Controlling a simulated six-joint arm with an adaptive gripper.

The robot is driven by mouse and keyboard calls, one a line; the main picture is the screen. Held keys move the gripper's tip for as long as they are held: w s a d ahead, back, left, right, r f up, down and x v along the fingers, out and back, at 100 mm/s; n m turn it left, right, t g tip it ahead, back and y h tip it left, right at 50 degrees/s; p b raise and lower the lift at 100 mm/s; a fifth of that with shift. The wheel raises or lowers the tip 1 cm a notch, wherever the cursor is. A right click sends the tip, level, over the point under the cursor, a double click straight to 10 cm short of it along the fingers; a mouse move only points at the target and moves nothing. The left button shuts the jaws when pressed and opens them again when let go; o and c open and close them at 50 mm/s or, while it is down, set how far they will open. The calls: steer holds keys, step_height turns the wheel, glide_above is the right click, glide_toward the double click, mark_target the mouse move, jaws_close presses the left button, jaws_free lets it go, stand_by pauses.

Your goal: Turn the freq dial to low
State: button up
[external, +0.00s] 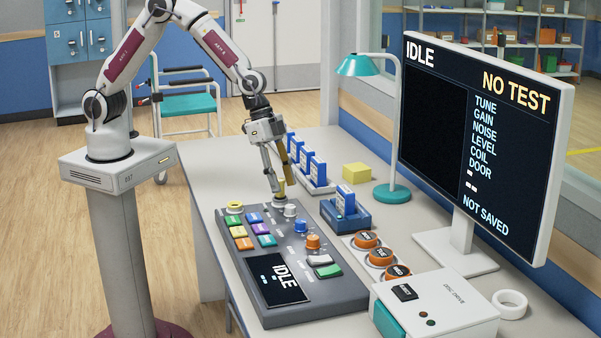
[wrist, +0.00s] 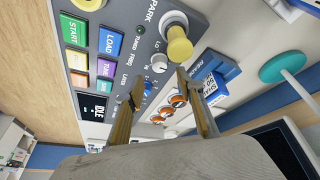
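The freq dial (external: 290,211) is a small white knob on the grey console (external: 335,292). In the wrist view the dial (wrist: 158,64) stands by the lettering FREQ, just beyond the gap between my fingertips. My gripper (wrist: 160,86) is open, with a finger on either side of that gap and nothing between them. I cannot tell whether a finger touches anything. The dial's pointer setting is too small to read.
The yellow post (wrist: 179,45) stands close beside the dial. Blue (external: 300,226) and orange (external: 313,242) knobs follow along the console. Coloured buttons (external: 243,244) lie to the left. A blue holder (external: 345,216) and orange round buttons (external: 379,256) stand to the right.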

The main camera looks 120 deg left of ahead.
mark_target(290, 207)
steer(key=shift+x, duration=3.2)
jaws_close()
